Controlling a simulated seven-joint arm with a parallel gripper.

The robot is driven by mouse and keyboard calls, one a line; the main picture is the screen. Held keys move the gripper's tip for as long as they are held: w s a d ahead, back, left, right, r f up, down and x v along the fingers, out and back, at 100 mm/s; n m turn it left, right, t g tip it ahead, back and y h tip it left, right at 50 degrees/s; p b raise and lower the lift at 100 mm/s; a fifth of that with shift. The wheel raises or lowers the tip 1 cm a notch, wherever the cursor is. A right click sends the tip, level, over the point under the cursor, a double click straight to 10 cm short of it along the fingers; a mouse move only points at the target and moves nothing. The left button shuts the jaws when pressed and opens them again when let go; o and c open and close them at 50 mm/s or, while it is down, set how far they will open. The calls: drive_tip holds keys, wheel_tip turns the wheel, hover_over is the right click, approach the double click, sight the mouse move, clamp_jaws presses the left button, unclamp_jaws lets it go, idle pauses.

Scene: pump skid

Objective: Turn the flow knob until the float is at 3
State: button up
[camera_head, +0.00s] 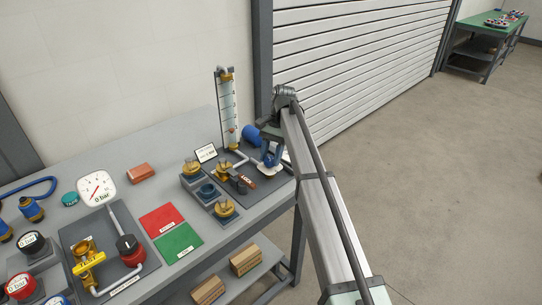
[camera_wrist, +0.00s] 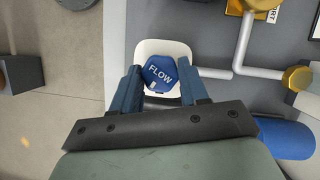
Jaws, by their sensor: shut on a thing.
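The flow knob (camera_wrist: 160,73) is blue with the word FLOW and a pale mark, on a white base plate (camera_wrist: 147,47). In the wrist view my gripper (camera_wrist: 160,80) has its two blue fingers on either side of the knob, shut on it. In the head view my gripper (camera_head: 271,154) is at the right end of the bench and hides most of the knob. The flow tube (camera_head: 229,115) stands upright on the skid behind it, with brass ends. An orange-brown float (camera_head: 232,131) appears low in the tube; its exact reading is too small to tell.
A blue cylinder (camera_head: 252,135) lies near the tube and the gripper. Grey pipe (camera_wrist: 243,45) and brass fittings (camera_wrist: 296,78) are beside the knob. A gauge (camera_head: 96,190), red and green mats (camera_head: 178,242) and a brick-like block (camera_head: 140,173) sit to the left. Open floor lies right.

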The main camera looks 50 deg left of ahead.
idle(0.4)
drive_tip(key=o, duration=1)
drive_tip(key=shift+w+r, duration=0.2)
drive_tip(key=shift+r, duration=0.25)
drive_tip(key=w+a, duration=0.1)
drive_tip(key=w, duration=0.3)
drive_tip(key=w+a, duration=0.1)
drive_tip(key=w, duration=0.2)
drive_tip(key=w+a, duration=0.1)
drive_tip(key=w, duration=0.3)
drive_tip(key=shift+w+a, duration=0.2)
drive_tip(key=shift+w, duration=0.1)
